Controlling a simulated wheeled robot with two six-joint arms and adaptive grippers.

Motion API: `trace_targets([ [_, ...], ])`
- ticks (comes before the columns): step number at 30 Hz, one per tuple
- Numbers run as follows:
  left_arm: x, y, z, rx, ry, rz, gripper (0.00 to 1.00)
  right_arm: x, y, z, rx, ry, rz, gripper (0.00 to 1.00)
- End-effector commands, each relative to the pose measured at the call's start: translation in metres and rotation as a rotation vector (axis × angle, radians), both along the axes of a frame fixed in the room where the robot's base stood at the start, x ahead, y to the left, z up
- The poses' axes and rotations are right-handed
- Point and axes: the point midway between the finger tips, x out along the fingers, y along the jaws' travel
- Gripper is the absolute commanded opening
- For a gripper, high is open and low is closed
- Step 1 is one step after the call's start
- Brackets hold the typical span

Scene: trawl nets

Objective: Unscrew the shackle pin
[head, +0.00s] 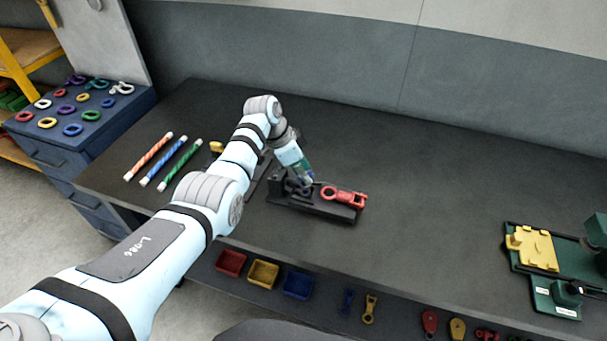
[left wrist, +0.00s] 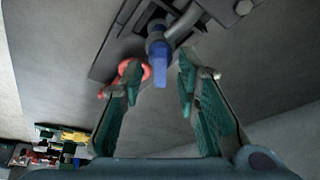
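A black fixture (head: 310,205) lies on the dark bench. A red fitting (head: 345,196) with a ring end lies on it; its red ring also shows in the left wrist view (left wrist: 144,70). In the left wrist view a blue pin (left wrist: 160,65) with a flat tab sticks out from a grey shackle-like part (left wrist: 184,24). My left gripper (head: 305,182) is over the left part of the fixture. In the left wrist view its green-padded fingers (left wrist: 160,78) are apart, with the blue tab between them and gaps on both sides. My right gripper is not in view.
Striped rods (head: 165,160) lie at the left of the bench, near a blue cabinet (head: 75,130) topped with coloured rings and shackles. A yellow and green device (head: 535,250) stands at the right. Small bins (head: 263,273) sit below the front edge. The bench right of the fixture is clear.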

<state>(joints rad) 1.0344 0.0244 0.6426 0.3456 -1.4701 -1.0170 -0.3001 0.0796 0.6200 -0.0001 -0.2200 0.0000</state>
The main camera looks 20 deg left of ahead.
Motion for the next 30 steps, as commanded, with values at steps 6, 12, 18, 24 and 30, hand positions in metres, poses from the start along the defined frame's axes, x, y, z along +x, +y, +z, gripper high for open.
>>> trace_targets([
  [6,0.001,-0.001,-0.003,0.000,-0.002,0.001,0.29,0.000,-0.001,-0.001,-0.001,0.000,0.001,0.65],
  [12,0.001,-0.001,-0.002,0.000,-0.002,0.001,0.12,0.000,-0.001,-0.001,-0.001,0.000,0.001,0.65],
  [18,0.001,-0.001,-0.002,0.000,-0.002,0.002,0.00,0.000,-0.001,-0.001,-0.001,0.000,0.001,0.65],
  [24,0.001,-0.001,-0.002,0.000,0.000,0.011,0.00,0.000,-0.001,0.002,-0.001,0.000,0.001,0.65],
  [30,0.000,-0.002,0.000,-0.001,-0.001,0.068,0.00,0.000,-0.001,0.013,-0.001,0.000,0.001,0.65],
])
